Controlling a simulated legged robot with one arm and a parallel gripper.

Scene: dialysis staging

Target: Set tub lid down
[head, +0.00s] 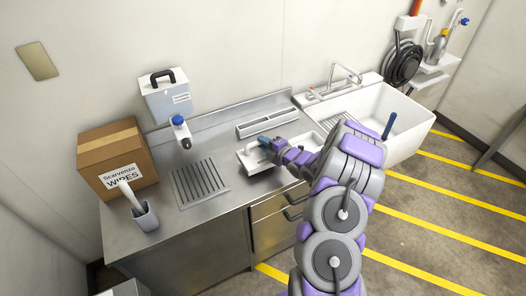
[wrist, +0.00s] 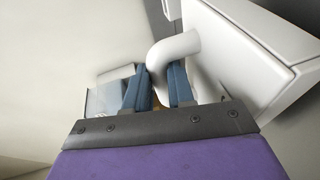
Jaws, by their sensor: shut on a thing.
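The tub lid (head: 250,164) is a white, shallow, rectangular piece with a curved white handle, at the middle of the steel counter in the head view. In the wrist view the lid (wrist: 240,55) fills the upper right, and its bent handle (wrist: 176,47) runs down between my two blue fingers. My gripper (head: 268,142) is shut on this handle; it also shows in the wrist view (wrist: 157,88). My arm hides part of the lid's right side. I cannot tell whether the lid touches the counter or is just above it.
A steel counter (head: 215,215) holds a cardboard wipes box (head: 116,155), a grey cup (head: 145,217) and a ridged drain area (head: 200,183). A light blue box with a black handle (head: 166,101) stands at the back. A white sink (head: 385,115) is at the right.

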